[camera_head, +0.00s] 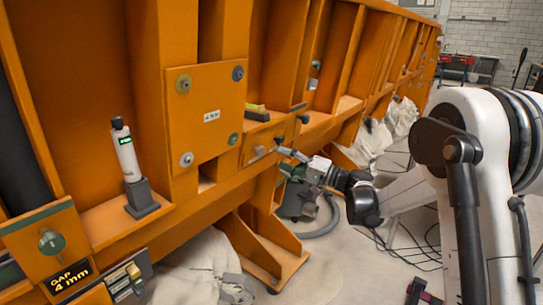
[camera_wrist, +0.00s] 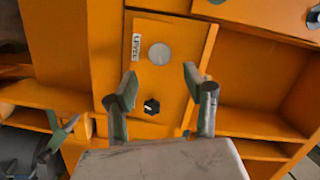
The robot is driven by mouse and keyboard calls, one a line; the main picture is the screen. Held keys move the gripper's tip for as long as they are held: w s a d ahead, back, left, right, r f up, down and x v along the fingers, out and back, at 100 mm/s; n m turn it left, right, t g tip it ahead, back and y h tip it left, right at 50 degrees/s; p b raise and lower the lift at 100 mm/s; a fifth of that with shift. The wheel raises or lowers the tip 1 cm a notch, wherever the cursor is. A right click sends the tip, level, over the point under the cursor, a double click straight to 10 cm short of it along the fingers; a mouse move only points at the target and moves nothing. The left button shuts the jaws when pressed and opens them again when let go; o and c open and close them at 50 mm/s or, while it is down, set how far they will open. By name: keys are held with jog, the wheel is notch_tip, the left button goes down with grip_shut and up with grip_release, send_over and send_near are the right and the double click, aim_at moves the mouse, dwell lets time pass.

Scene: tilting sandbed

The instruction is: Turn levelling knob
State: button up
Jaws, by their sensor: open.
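In the wrist view, a small dark faceted knob (camera_wrist: 152,106) stands on an orange plate (camera_wrist: 181,48). A round grey disc (camera_wrist: 159,54) and a white label (camera_wrist: 136,46), seemingly reading LEVEL, are on the same plate. My gripper (camera_wrist: 160,82) is open and empty. Its fingers appear on either side of the knob in the picture, apart from it; the depth gap is unclear. In the head view, my gripper (camera_head: 282,156) is close to the orange frame, and the arm hides part of what is in front of it.
The orange sandbed frame (camera_head: 180,20) fills the left and middle, with ribs and ledges. A white bottle-like device (camera_head: 126,152) stands on a ledge. A green knob (camera_head: 51,242) sits above a GAP 4 mm display (camera_head: 70,277). White sacks (camera_head: 190,270) and a hose lie below.

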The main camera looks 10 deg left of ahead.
jog(key=shift+v, duration=2.45)
jog(key=s+d+r+h+p, duration=0.2)
jog(key=s+r+h, duration=0.2)
jog(key=s, duration=0.4)
jog(key=s+d+r+h+p, duration=0.1)
jog(key=s+r+h+p, duration=0.25)
jog(key=s, duration=0.45)
jog(key=s+d+h+p, duration=0.2)
jog(key=s+d+h, duration=0.3)
jog(key=s+d, duration=0.3)
jog(key=s+d+h+p, duration=0.3)
jog(key=s+d, duration=0.6)
jog(key=s, duration=0.8)
jog(key=shift+r+h, duration=0.25)
jog(key=shift+h, duration=1)
jog(key=shift+w, duration=0.1)
